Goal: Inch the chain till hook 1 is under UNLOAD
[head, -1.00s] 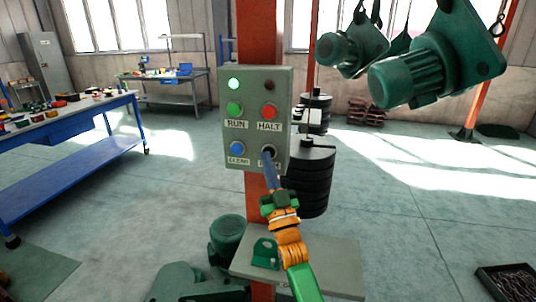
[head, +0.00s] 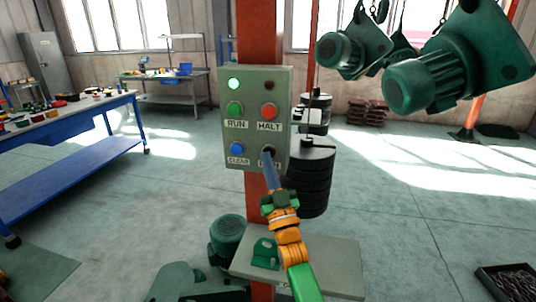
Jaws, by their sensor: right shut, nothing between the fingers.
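A grey control box (head: 254,88) is fixed to an orange post (head: 262,40). Contact cannot be told. Green motor-like loads (head: 432,80) hang at the upper right. Hook numbers and an UNLOAD sign cannot be seen. My left gripper is not in view.
A blue workbench (head: 70,122) with small parts stands at the left. Stacked black weights (head: 309,180) are behind the post. A grey plate (head: 335,262) is low at the post's foot. A dark tray (head: 508,283) lies lower right.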

